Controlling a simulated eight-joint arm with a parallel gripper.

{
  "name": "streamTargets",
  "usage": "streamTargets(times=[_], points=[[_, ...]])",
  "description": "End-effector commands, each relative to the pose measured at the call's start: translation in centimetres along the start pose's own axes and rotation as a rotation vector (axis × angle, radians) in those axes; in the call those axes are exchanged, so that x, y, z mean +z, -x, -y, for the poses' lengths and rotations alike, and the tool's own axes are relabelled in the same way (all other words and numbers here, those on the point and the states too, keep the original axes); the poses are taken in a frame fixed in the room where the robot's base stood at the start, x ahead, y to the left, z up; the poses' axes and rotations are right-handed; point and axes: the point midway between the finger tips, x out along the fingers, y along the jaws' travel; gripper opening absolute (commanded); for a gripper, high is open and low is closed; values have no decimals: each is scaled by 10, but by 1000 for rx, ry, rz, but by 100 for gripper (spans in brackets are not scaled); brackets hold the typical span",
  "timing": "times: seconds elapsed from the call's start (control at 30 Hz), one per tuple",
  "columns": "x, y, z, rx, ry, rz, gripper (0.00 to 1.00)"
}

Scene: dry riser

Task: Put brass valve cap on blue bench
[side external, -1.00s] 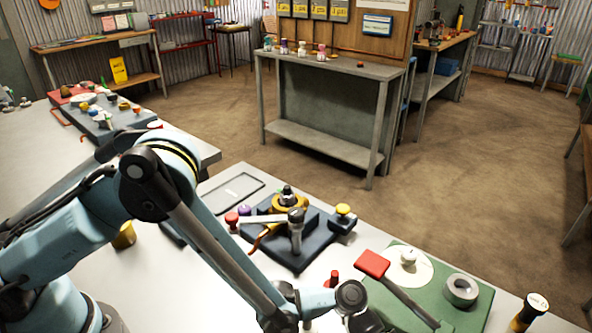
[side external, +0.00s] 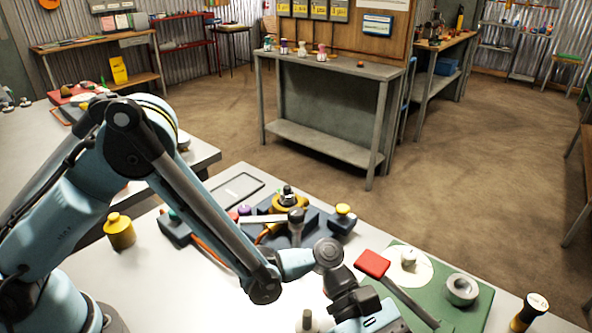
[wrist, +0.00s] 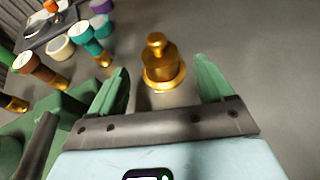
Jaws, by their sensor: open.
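The brass valve cap (wrist: 160,65) is a stepped, shiny piece with a wide base and a small knob, upright on a grey surface in the wrist view. My gripper (wrist: 161,69) is open, its two green fingers on either side of the view of the cap, with gaps showing on both sides. Whether the fingertips are level with the cap is unclear. In the side view the fingertips are out of frame. A similar brass-coloured piece (side external: 120,232) stands on the near table at left; I cannot tell if it is the same type. No bench looks clearly blue; a grey bench (side external: 325,155) stands across the floor.
Several coloured handles with brass ends, one of them teal (wrist: 90,42), stand at the left in the wrist view. A red-headed tool (side external: 372,264) lies over a green board (side external: 468,322). A dark fixture (side external: 285,262) sits behind my arm.

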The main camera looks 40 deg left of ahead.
Motion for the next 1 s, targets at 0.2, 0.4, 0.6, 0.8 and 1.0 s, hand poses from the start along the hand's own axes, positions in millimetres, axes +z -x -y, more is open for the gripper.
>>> streamTargets(times=[0.2,0.4,0.6,0.8,1.0], points=[[28,11,0,1,0,0,81],[73,30,0,0,0,0,81],[119,49,1,0,0,0,81],[134,44,4,-21,43,-146,81],[130,35,8,-5,108,-410,81]])
